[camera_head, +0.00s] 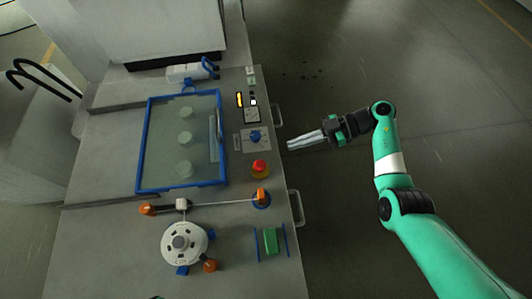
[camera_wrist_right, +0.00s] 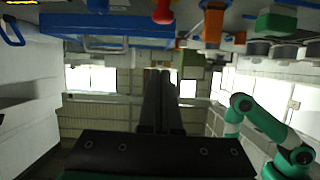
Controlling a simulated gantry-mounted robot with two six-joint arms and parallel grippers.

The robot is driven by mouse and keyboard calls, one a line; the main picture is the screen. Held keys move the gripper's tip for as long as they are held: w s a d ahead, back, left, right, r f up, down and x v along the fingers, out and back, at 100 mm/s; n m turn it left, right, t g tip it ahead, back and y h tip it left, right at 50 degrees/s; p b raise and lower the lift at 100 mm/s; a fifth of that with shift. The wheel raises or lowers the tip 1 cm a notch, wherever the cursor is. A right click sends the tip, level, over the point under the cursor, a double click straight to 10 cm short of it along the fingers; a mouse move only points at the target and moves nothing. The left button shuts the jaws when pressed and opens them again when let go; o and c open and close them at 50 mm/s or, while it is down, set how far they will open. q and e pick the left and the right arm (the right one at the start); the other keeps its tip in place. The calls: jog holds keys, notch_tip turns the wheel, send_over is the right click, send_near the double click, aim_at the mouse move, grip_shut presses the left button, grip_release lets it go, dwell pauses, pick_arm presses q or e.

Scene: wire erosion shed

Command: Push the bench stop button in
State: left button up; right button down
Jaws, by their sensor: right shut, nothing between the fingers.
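The stop button (camera_head: 259,167) is a red cap on a yellow base, standing on the right side of the bench (camera_head: 115,240) in the head view. It also shows as a red shape at the top of the right wrist view (camera_wrist_right: 163,11). My right gripper (camera_head: 290,146) is to the right of the button and a little farther back, beyond the bench edge and apart from the button. Its pale fingers are shut and empty, pointing left toward the bench. The shut fingers also show dark in the wrist view (camera_wrist_right: 161,73). My left gripper does not show.
Near the button are a blue knob (camera_head: 255,136), an orange-handled lever (camera_head: 262,196) and a green block (camera_head: 270,240). A blue-framed clear cover (camera_head: 139,150) lies to the left. Metal handles (camera_head: 300,208) stick out from the bench's right side. The floor on the right is open.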

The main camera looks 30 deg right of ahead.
jog(key=shift+a, duration=0.1)
jog(key=b, duration=0.2)
send_over(263, 164)
notch_tip(263, 164, down, 4)
jog(key=shift+f, duration=0.15)
jog(key=f, duration=0.1)
jog(key=f+b, duration=0.1)
jog(key=shift+s+d+f+b, duration=0.1)
jog(key=shift+d+f+b, duration=0.2)
jog(key=shift+d+f, duration=0.1)
jog(key=shift+f, duration=0.3)
jog(key=shift+f, duration=0.1)
